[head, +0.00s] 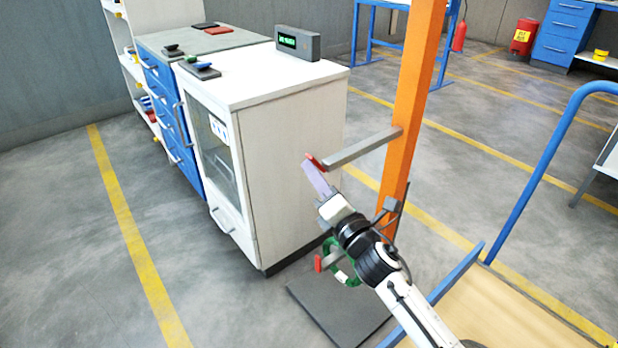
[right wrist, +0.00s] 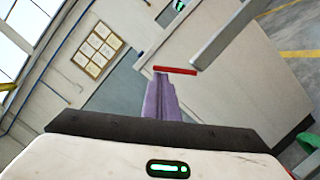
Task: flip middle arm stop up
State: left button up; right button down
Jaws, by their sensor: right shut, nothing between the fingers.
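An orange post (head: 412,95) carries a grey arm (head: 362,148) that reaches left, with a red stop (head: 315,162) at its free end. The stop slants in the head view; I cannot tell how far it is turned. In the right wrist view, the red stop (right wrist: 175,70) lies beside the tip of the grey arm (right wrist: 228,35). My right gripper (head: 312,178) is shut and empty, its purple fingers just below the stop; contact is unclear. My left gripper is out of view.
A white cabinet (head: 300,150) stands just left of the stop, with a display box (head: 298,43) on top. A dark base plate (head: 340,315) lies under the post. A cart with a blue handle (head: 545,165) is at the right. Floor is free at the left.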

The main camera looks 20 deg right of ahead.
jog(key=r+m+p, duration=0.1)
jog(key=m+p, duration=0.2)
jog(key=shift+w+d+r+g+p, duration=0.15)
jog(key=shift+d+r+g+p, duration=0.15)
jog(key=shift+r, duration=0.1)
jog(key=shift+d+f+m+h, duration=0.1)
jog(key=shift+m+h, duration=0.3)
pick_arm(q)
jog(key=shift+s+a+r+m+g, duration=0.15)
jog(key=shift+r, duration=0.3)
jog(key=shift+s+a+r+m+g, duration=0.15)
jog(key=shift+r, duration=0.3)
pick_arm(e)
jog(key=s+a, duration=0.2)
jog(key=s, duration=0.9)
jog(key=shift+s+a+f, duration=0.15)
jog(key=shift+a, duration=0.25)
